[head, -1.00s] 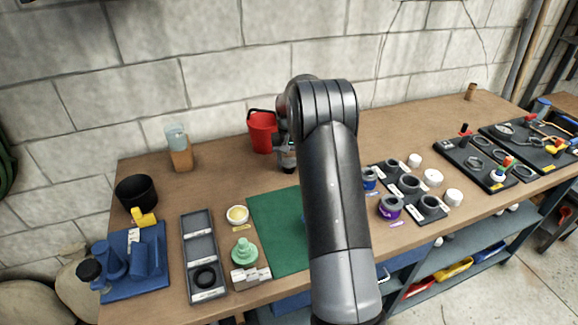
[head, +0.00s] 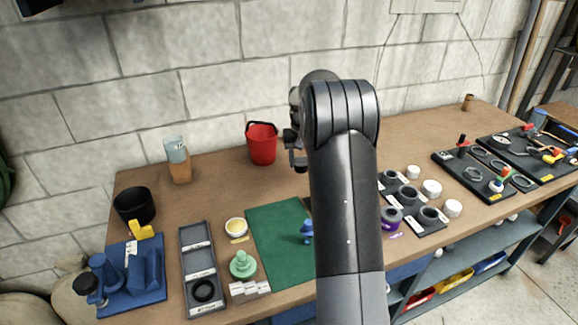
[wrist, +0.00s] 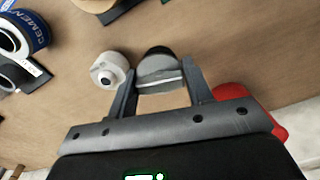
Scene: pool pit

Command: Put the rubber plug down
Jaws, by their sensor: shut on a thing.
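My gripper (wrist: 160,80) is shut on the rubber plug (wrist: 158,64), a dark grey rounded piece with a pale band, between the fingertips in the wrist view. The plug appears above the brown bench top; whether it touches the wood I cannot tell. In the head view my arm hides most of the gripper and the plug; only part of the gripper (head: 299,158) shows left of the arm, near the back of the bench. A white round piece with a hole (wrist: 108,70) lies close left of the plug in the wrist view.
A red bucket (head: 262,146) stands at the back, left of my arm; it also shows in the wrist view (wrist: 262,108). A green mat (head: 275,247) with a blue piece (head: 307,231) lies in front. Black trays (head: 412,205) with rings stand right. Bare wood shows around the bucket.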

